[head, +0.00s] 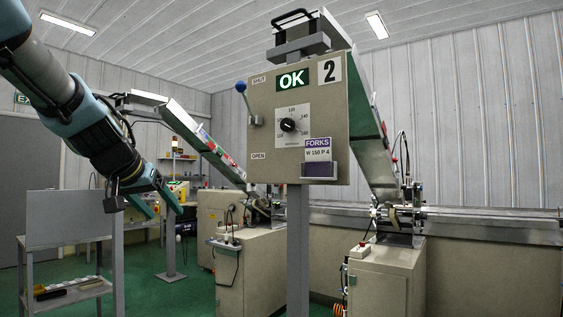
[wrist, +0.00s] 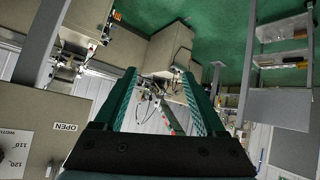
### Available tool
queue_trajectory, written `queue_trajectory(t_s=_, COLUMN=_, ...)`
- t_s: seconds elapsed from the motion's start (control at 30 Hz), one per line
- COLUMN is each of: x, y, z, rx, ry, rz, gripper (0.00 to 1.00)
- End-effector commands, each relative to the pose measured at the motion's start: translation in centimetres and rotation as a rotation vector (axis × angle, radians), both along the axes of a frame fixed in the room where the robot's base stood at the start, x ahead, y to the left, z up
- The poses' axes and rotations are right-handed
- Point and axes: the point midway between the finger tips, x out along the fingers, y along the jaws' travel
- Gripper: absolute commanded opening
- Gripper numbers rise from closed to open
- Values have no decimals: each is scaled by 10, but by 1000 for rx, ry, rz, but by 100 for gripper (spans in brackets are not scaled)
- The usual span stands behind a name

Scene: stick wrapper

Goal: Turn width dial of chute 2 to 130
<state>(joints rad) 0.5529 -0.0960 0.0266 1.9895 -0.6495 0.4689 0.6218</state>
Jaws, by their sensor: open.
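The chute 2 panel (head: 262,165) is a beige box on a grey post, marked with a black 2 (head: 330,69). Its width dial (head: 288,125) is a black round knob on a white scale plate; 130 is at the top and 140 at upper right. The knob's exact pointer reading is too small to tell. My gripper (head: 166,212) is open and empty, left of the panel and lower than the dial, clear of it. In the wrist view, my open fingers (wrist: 159,73) have nothing between them.
A blue-ball lever (head: 241,87) is up by SHUT on the panel's left side. A green OK sign (head: 292,80) is lit. A FORKS card (head: 318,150) reads W 150 P 4. A grey plate (head: 68,218) and a shelf cart (head: 66,296) stand at left.

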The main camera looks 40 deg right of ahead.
Motion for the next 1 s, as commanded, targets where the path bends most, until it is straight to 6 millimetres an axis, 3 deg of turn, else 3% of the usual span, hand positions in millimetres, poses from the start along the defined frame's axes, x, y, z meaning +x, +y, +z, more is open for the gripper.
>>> queue_trajectory(t_s=0.03, x=-9, y=-27, z=5, rx=-55, ry=-59, rz=-61, gripper=73)
queue_trajectory(t_s=0.2, x=-56, y=-92, z=76, rx=-237, ry=-242, rz=-248, gripper=73)
queue_trajectory(t_s=0.33, x=-101, y=-119, z=128, rx=-369, ry=-363, rz=-366, gripper=73)
queue_trajectory(t_s=0.5, x=-143, y=-130, z=175, rx=-481, ry=-459, rz=-457, gripper=73)
queue_trajectory(t_s=0.6, x=-153, y=-132, z=188, rx=-509, ry=-482, rz=-478, gripper=73)
queue_trajectory(t_s=0.77, x=-153, y=-143, z=194, rx=-515, ry=-486, rz=-483, gripper=73)
queue_trajectory(t_s=1.0, x=-141, y=-185, z=194, rx=-513, ry=-483, rz=-482, gripper=73)
